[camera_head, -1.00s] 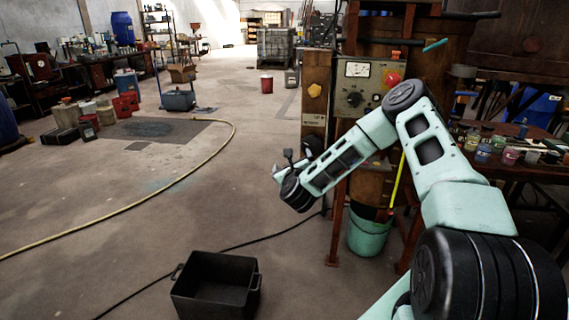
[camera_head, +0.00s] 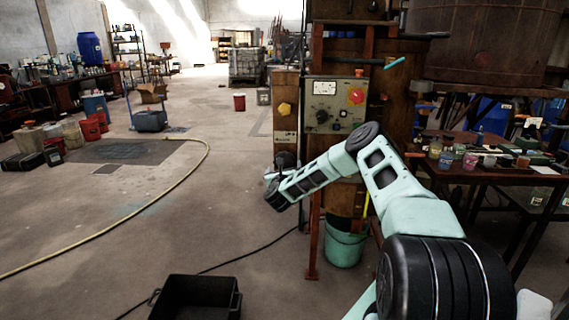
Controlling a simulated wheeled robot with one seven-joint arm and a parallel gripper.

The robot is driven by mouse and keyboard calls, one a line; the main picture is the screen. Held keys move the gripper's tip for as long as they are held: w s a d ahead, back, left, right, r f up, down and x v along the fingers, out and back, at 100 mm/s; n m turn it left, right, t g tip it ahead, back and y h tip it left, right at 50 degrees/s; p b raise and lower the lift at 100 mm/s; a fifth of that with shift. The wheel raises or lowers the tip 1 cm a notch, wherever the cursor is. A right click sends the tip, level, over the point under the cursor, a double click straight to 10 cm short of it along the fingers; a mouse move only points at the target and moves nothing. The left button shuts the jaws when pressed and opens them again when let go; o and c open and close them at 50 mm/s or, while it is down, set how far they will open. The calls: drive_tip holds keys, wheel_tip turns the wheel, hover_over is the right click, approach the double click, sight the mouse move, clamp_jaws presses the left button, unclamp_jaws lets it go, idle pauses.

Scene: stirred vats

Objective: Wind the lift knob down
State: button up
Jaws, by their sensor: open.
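A grey control panel (camera_head: 335,104) on the rusty frame carries a meter, a black round knob (camera_head: 322,116) and a red button (camera_head: 356,96). A yellow lobed knob (camera_head: 284,109) sits on the brown post just left of the panel. I cannot tell from the labels which knob is the lift knob. My gripper (camera_head: 268,177) is at the far end of my pale green arm, below the yellow knob in the picture and apart from both knobs. It is small and partly hidden behind my wrist, open, with nothing seen in it.
A green bucket (camera_head: 343,246) stands under the frame. A black crate (camera_head: 195,300) and a dark cable lie on the floor in front. A bench with paint pots (camera_head: 470,160) is at right. A yellow hose (camera_head: 150,205) crosses the open floor at left.

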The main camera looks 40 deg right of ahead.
sight(285, 164)
drive_tip(key=shift+x, duration=2.3)
drive_tip(key=c, duration=1)
